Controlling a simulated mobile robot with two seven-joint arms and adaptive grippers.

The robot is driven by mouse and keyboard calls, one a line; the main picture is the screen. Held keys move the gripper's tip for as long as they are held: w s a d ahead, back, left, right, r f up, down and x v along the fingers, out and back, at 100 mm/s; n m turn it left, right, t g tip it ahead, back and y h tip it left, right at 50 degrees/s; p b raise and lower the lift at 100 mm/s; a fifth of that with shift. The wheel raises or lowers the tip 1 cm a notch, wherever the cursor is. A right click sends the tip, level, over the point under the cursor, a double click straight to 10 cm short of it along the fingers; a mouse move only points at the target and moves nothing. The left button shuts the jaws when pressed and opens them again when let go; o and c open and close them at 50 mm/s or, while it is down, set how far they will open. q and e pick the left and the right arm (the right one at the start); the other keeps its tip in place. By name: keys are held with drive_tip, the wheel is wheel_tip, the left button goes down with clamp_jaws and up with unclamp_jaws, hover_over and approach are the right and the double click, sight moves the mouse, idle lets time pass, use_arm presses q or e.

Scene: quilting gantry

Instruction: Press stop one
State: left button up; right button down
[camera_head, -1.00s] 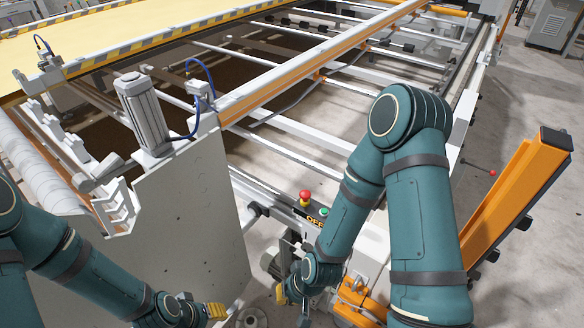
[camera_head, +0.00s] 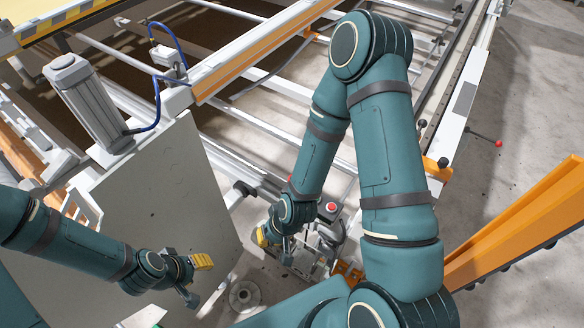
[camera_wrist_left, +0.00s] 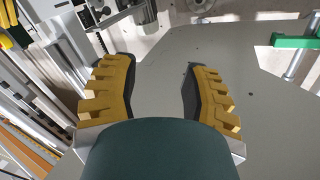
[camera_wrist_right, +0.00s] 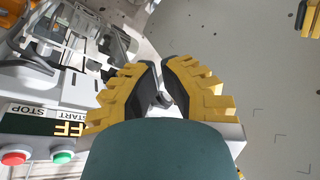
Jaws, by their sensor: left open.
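The red stop button (camera_wrist_right: 14,158) sits on a panel at lower left in the right wrist view, beside the green start button (camera_wrist_right: 63,156). Its label STOP reads upside down. In the head view a red button (camera_head: 331,207) shows just right of my right forearm, probably the same one. My right gripper (camera_head: 275,247) is low, left of that button; in the right wrist view (camera_wrist_right: 160,72) its fingers are together and empty, apart from the panel. My left gripper (camera_head: 203,279) is open and empty, in front of the grey side plate (camera_head: 150,210).
A red knob (camera_head: 290,179) is mostly hidden behind my right arm. The gantry beam (camera_head: 260,50) and rails fill the back. An orange post (camera_head: 520,225) stands at right, with bare floor beyond.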

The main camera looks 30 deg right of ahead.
use_arm(q)
drive_tip(key=o, duration=0.3)
use_arm(e)
drive_tip(key=w+d+r+n+g+b, duration=0.1)
drive_tip(key=w+d+r+n+b, duration=0.2)
drive_tip(key=w+r, duration=0.5)
use_arm(q)
drive_tip(key=shift+o, duration=0.2)
drive_tip(key=f, duration=0.2)
drive_tip(key=s+f+b, duration=0.1)
drive_tip(key=shift+s+d+f, duration=0.1)
drive_tip(key=shift+f, duration=0.3)
use_arm(e)
drive_tip(key=w+d+r+n+g+h, duration=0.1)
drive_tip(key=w+d+r+n+h, duration=0.3)
drive_tip(key=w+d+r, duration=0.3)
drive_tip(key=d+r+n, duration=0.1)
drive_tip(key=d+r, duration=0.1)
drive_tip(key=d, duration=0.2)
drive_tip(key=shift+r, duration=0.4)
